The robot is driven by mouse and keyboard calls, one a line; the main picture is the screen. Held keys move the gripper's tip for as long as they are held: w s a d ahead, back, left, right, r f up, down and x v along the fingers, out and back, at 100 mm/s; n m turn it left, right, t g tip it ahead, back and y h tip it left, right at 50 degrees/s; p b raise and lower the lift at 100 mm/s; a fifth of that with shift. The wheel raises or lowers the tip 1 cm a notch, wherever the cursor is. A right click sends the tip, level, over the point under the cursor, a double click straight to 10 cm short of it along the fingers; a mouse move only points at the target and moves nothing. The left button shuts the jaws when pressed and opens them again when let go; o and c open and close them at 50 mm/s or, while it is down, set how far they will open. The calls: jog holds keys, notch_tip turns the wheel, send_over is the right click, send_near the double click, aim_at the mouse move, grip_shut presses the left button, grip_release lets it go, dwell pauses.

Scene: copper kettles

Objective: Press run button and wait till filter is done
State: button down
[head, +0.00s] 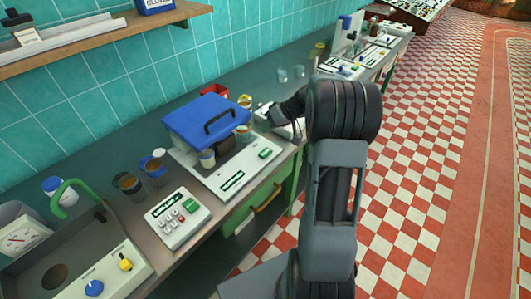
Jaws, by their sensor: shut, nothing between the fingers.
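My gripper (272,114) is at the end of my dark arm, over the bench beside a white device (291,130) that the arm partly hides. The fingers are small and dark here, and I see nothing held. A machine with a blue lid (206,121) and a white base stands left of the gripper; its front has a dark display and a green button (265,154). A white keypad box (177,218) in front has a display, small keys and a green button (190,206). I cannot read which button is marked run, nor make out the filter.
A grey unit with a dial (18,240), green handle and blue and yellow knobs stands at the near left. Jars and cups (153,170) stand along the bench. A wooden shelf (95,38) hangs above. The checkered floor (420,150) at right is clear.

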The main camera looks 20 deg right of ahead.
jog(key=b, duration=0.3)
send_over(266, 151)
notch_tip(266, 151, down, 6)
jog(key=shift+f, duration=0.25)
jog(key=shift+f+b, duration=0.65)
jog(key=shift+f, duration=0.05)
jog(key=shift+f+b, duration=0.9)
jog(key=shift+b, duration=0.55)
dwell(1.8)
jog(key=shift+r, duration=0.9)
jog(key=shift+p, duration=0.3)
jog(key=shift+r+p, duration=1)
jog(key=shift+r, duration=1.5)
